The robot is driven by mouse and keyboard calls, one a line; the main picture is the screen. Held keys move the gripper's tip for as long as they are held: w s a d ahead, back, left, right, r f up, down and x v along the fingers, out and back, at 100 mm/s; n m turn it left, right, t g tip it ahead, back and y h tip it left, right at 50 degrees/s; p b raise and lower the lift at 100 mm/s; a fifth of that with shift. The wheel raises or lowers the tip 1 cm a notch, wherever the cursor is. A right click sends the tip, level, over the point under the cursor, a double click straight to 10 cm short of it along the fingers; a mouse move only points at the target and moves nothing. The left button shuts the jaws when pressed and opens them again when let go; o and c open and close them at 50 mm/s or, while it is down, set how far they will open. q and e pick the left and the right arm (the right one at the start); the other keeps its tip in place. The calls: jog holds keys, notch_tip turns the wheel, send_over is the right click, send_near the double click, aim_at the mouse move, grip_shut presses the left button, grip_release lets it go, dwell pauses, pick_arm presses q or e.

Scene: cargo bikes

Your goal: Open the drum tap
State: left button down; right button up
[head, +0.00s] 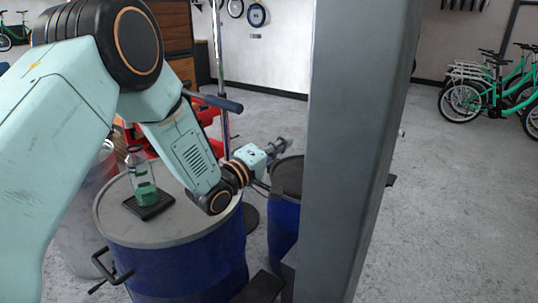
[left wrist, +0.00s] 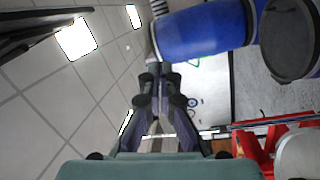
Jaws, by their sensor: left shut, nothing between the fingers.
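A large blue drum (head: 185,268) with a grey lid (head: 165,220) stands in front of me in the head view. A second blue drum (head: 284,225) with a dark lid stands to its right, partly hidden by a grey upright. My left gripper (head: 280,147) is shut and empty, above and behind the second drum's lid in the picture. In the left wrist view its closed fingers (left wrist: 160,82) point toward a blue drum (left wrist: 203,30), which appears sideways; a gap to it cannot be judged. I cannot make out a tap for certain. My right gripper is not in view.
A clear bottle with green liquid (head: 142,180) stands on a black base (head: 148,204) on the big drum's lid. Something red (head: 203,118) stands behind the arm. Green bikes (head: 495,90) stand far right. Grey floor (head: 450,210) is free at right.

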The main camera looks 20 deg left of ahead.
pick_arm(q)
jog(key=s+a+r+m+g+h+p, duration=0.1)
jog(key=s+a+r+m+g+h, duration=0.2)
jog(key=s+r+h, duration=0.4)
notch_tip(320, 180, up, 3)
jog(key=shift+a+r+m, duration=0.2)
jog(key=shift+a+m, duration=0.4)
jog(key=shift+a, duration=0.3)
